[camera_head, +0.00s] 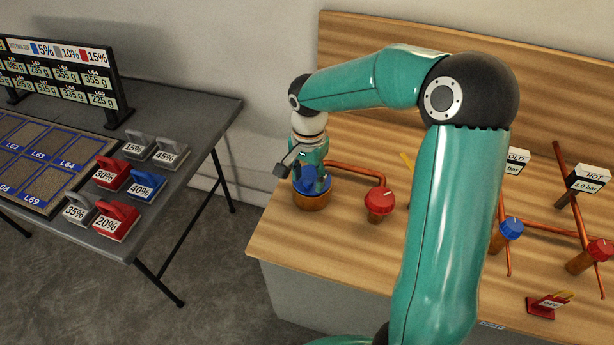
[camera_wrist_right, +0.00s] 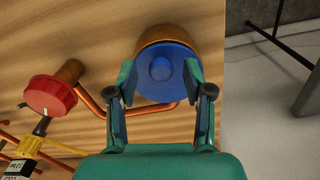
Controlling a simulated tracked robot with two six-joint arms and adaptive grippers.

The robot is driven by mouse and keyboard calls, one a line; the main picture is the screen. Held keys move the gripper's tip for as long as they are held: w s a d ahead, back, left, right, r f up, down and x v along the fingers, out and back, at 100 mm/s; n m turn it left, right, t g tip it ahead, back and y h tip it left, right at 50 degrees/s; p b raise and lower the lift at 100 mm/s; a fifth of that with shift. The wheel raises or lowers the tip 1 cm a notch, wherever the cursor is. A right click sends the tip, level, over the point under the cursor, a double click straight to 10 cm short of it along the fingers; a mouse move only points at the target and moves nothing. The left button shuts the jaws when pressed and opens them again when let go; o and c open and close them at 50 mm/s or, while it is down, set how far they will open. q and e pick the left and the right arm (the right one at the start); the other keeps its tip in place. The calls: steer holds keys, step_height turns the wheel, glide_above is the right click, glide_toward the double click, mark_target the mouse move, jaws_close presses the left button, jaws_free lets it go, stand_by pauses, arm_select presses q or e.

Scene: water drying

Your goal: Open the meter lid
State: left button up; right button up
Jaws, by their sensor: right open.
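The meter is a round copper-coloured body with a blue lid, near the left end of the wooden bench. In the head view the blue lid (camera_head: 306,181) is partly hidden by my right gripper (camera_head: 318,186), which is directly above it and points down. In the right wrist view the lid (camera_wrist_right: 162,70) is a blue disc with a raised round centre, lying flat on the copper body (camera_wrist_right: 168,34). My right gripper (camera_wrist_right: 160,88) is open, with one finger on each side of the lid's near part. I cannot tell whether the fingers touch it. My left gripper is not in view.
A copper pipe runs from the meter past a red valve knob (camera_head: 380,200). A blue knob (camera_head: 511,229) and another red knob (camera_head: 601,250) are farther right. A dark table (camera_head: 188,112) with several coloured weights stands left, across a floor gap.

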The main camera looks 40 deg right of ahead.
jaws_close()
